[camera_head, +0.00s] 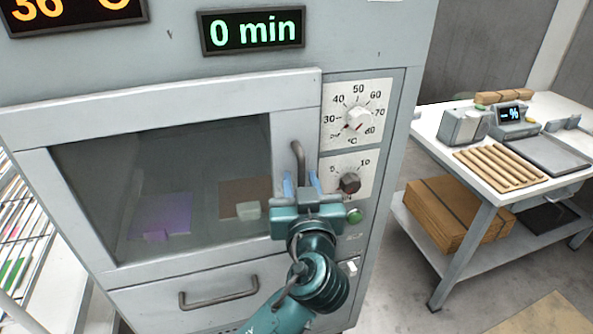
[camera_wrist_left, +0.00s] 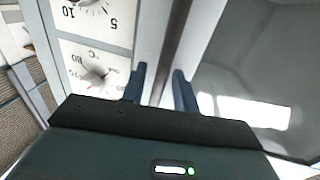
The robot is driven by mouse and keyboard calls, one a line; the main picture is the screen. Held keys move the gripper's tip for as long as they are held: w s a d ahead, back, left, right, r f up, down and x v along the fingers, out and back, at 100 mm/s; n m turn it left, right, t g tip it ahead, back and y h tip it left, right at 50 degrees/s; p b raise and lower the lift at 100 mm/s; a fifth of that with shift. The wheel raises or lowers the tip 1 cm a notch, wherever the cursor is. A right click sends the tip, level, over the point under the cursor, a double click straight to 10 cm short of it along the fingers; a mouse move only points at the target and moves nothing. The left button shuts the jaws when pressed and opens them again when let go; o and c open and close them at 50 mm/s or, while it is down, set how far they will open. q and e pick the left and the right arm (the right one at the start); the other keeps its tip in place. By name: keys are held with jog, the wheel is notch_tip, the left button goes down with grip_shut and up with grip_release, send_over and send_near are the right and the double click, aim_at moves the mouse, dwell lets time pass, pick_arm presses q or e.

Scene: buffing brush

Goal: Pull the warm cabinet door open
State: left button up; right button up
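The warm cabinet (camera_head: 390,150) stands in front of me. Its door (camera_head: 170,103) has a pale frame and a large dark window, and looks shut. The door's vertical bar handle (camera_head: 298,158) is on the right side of the frame; the bar also shows in the left wrist view (camera_wrist_left: 178,45). My left gripper (camera_head: 301,184) is at the lower part of the handle. Its two blue fingers stand apart, one on each side of the bar, with gaps visible in the left wrist view (camera_wrist_left: 160,85). The gripper body hides the handle's lower end. My right gripper is not in view.
A temperature dial (camera_head: 358,119), a timer knob (camera_head: 349,183) and a green button (camera_head: 354,216) are right of the door. A drawer handle (camera_head: 218,293) is below. A table (camera_head: 431,122) with tools stands at right; a wire rack (camera_head: 30,240) is at left.

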pick_arm(q)
jog(key=shift+w, duration=0.1)
jog(key=shift+c, duration=0.4)
grip_shut()
